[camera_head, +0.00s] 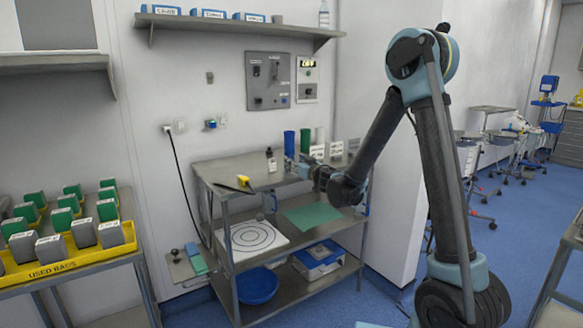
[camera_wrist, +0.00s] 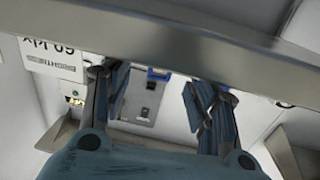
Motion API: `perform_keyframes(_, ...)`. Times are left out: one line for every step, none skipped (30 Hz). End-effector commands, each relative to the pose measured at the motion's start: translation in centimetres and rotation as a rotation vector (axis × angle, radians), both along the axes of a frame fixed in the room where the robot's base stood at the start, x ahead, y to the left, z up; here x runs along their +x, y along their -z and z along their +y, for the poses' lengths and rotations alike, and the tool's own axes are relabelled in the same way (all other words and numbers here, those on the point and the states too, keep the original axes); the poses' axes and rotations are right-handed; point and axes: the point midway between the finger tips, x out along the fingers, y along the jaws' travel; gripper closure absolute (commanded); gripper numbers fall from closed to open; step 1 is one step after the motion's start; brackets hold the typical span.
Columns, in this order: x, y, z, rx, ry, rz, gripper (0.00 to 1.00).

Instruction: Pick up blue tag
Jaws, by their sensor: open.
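I cannot clearly make out a blue tag. In the wrist view, a small blue piece (camera_wrist: 158,74) shows at the edge of a grey metal bar, between my finger ends; its full shape is partly hidden. My gripper (camera_wrist: 155,82) is open, with its dark blue fingers spread left and right and nothing seen held between them. In the head view, my gripper (camera_head: 292,166) is small, by the top of the metal shelf unit (camera_head: 225,170), and its fingers are hard to tell apart.
The metal bar (camera_wrist: 210,45) crosses the wrist view close to my fingers. On the shelf unit stand a dark bottle (camera_head: 271,160), blue cylinders (camera_head: 289,143) and a yellow item (camera_head: 244,181). A green sheet (camera_head: 312,216) lies lower. A yellow tray (camera_head: 70,262) stands left.

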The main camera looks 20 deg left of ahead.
Motion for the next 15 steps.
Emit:
perform_keyframes(0.5, 0.0, 0.7, 0.0, -0.001, 0.0, 0.47)
perform_keyframes(0.9, 0.0, 1.0, 0.0, 0.0, 0.0, 0.47)
perform_keyframes(1.2, 0.0, 1.3, 0.0, 0.0, 0.0, 0.47)
perform_keyframes(1.4, 0.0, 1.5, 0.0, 0.0, 0.0, 0.47)
perform_keyframes(1.6, 0.0, 1.7, 0.0, 0.0, 0.0, 0.47)
perform_keyframes(1.7, 0.0, 1.9, 0.0, 0.0, 0.0, 0.47)
perform_keyframes(1.8, 0.0, 1.9, 0.0, 0.0, 0.0, 0.47)
perform_keyframes(1.8, 0.0, 1.9, 0.0, 0.0, 0.0, 0.47)
perform_keyframes(1.8, 0.0, 1.9, 0.0, -0.001, 0.0, 0.47)
perform_keyframes(1.8, 0.0, 1.9, 0.0, 0.0, 0.0, 0.47)
perform_keyframes(1.8, 0.0, 1.9, 0.0, 0.0, 0.0, 0.47)
perform_keyframes(1.8, 0.0, 1.9, 0.0, -0.001, 0.0, 0.47)
perform_keyframes(1.8, 0.0, 1.9, 0.0, -0.001, 0.0, 0.49)
perform_keyframes(1.8, 0.0, 1.9, 0.0, -0.001, 0.0, 0.56)
perform_keyframes(1.8, 0.0, 1.9, 0.0, -0.001, 0.0, 0.65)
